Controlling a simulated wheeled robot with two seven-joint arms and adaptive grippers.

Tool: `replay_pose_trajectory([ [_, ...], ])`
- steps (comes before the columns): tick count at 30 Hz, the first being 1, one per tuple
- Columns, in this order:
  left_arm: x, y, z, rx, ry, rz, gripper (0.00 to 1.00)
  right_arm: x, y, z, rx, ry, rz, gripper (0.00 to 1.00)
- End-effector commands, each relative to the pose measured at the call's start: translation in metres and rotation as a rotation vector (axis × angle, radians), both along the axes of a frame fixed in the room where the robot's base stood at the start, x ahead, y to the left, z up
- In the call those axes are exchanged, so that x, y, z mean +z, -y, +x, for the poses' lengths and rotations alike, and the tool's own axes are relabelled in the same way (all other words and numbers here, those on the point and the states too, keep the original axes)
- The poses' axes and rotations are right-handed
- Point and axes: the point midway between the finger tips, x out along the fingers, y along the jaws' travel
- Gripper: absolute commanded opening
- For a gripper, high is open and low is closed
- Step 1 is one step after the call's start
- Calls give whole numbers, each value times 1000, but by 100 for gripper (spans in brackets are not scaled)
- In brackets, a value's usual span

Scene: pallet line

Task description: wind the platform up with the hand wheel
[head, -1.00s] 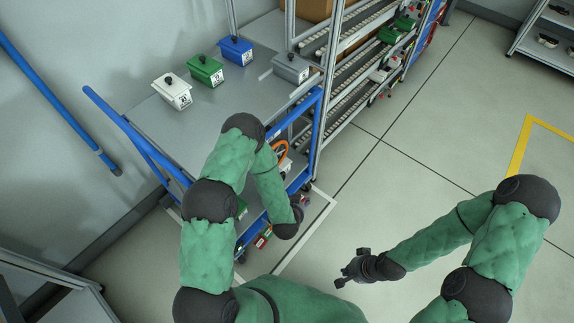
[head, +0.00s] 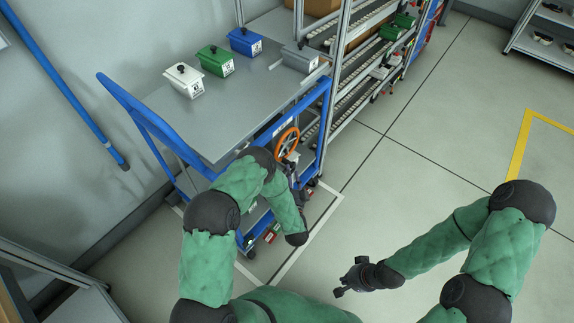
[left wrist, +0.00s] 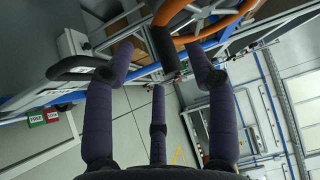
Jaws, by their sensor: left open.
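The orange hand wheel (head: 287,142) is on the near end of the blue lift trolley, below its grey platform (head: 230,112). In the left wrist view the orange wheel rim (left wrist: 218,28) crosses the top, and a black grip (left wrist: 160,48) hangs from it. My left gripper (head: 291,167) is just below the wheel. In the left wrist view its dark fingers (left wrist: 158,90) are spread, with the black grip between and beyond their tips. I cannot tell whether they touch it. My right gripper (head: 346,279) is over bare floor, apart from everything, its fingers apart and empty.
White, green and blue lidded bins (head: 215,62) stand on the platform, and a grey bin (head: 300,57) sits at its right edge. A roller rack (head: 350,85) adjoins on the right. A blue push handle (head: 130,100) rises at the left. Floor to the right is clear.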

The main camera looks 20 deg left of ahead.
Motion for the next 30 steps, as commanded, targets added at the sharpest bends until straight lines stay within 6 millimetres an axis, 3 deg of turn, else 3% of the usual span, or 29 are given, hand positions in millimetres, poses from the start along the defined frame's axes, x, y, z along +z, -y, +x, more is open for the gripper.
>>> replay_pose_trajectory([
  [9,0,-20,42,0,1,-2,56,-18,0,0,0,-1,0,0],
  [23,2,-25,52,0,-1,-3,56,-20,0,0,0,-1,0,0],
  [29,2,-25,52,0,-1,-3,0,-20,0,0,0,-1,0,0],
  [30,2,-24,52,0,-1,-3,0,-20,0,0,0,-1,0,0],
])
